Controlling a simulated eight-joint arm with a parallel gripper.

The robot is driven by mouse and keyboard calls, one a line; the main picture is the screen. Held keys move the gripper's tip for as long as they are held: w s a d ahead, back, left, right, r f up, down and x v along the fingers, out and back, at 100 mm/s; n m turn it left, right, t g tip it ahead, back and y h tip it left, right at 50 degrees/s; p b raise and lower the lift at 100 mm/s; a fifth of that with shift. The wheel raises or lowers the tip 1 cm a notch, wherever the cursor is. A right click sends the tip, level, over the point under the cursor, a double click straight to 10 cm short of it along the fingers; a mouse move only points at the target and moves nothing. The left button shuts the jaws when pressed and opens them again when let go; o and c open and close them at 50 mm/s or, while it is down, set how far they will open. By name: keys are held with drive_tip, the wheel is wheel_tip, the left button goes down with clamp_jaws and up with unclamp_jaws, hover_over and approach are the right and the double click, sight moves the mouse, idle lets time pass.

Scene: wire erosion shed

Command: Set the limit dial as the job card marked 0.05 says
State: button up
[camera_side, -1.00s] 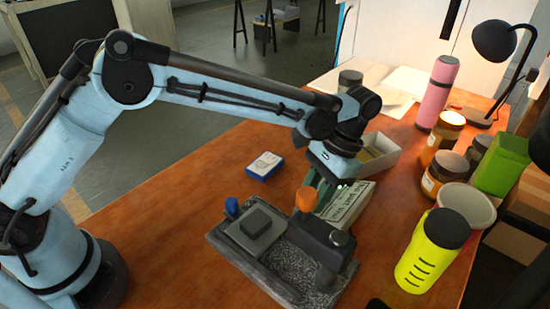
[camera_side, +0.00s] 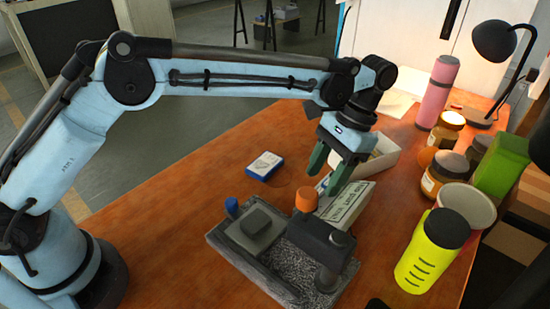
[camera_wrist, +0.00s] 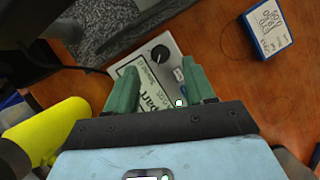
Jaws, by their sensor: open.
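My gripper (camera_side: 324,180) has two green fingers, spread apart with nothing between them. It hangs above the white lettered box (camera_side: 346,204), just behind the dark fixture with the orange knob (camera_side: 305,199). In the wrist view my gripper (camera_wrist: 158,66) straddles the box (camera_wrist: 150,88) from above. A round black dial (camera_wrist: 160,53) with a pale mark sits on the box's face, between the fingertips in the picture and not visibly touched. The dial is hard to make out in the side view.
A grey stone-like base (camera_side: 290,265) carries the fixture and a blue knob (camera_side: 232,206). A blue-edged white block with drawn marks (camera_side: 265,165) lies on clear table. A pale open tray (camera_side: 385,160) stands behind my gripper. A yellow bottle (camera_side: 432,250) and several jars stand right.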

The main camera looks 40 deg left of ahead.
drive_tip(key=shift+v, duration=1.4)
drive_tip(key=s+a+r+n+t+h, duration=0.1)
drive_tip(key=s+a+r+t, duration=0.1)
drive_tip(key=a+r+t, duration=0.3)
drive_tip(key=s+a+r+n+h, duration=0.1)
drive_tip(key=s+a+r, duration=0.1)
drive_tip(key=a, duration=0.5)
drive_tip(key=s+a+f+n+t, duration=0.2)
drive_tip(key=s+a+f+t, duration=0.2)
drive_tip(key=s+a, duration=0.5)
drive_tip(key=shift+s+a+f+t, duration=0.25)
drive_tip(key=shift+a+t, duration=0.25)
drive_tip(key=shift+t, duration=0.7)
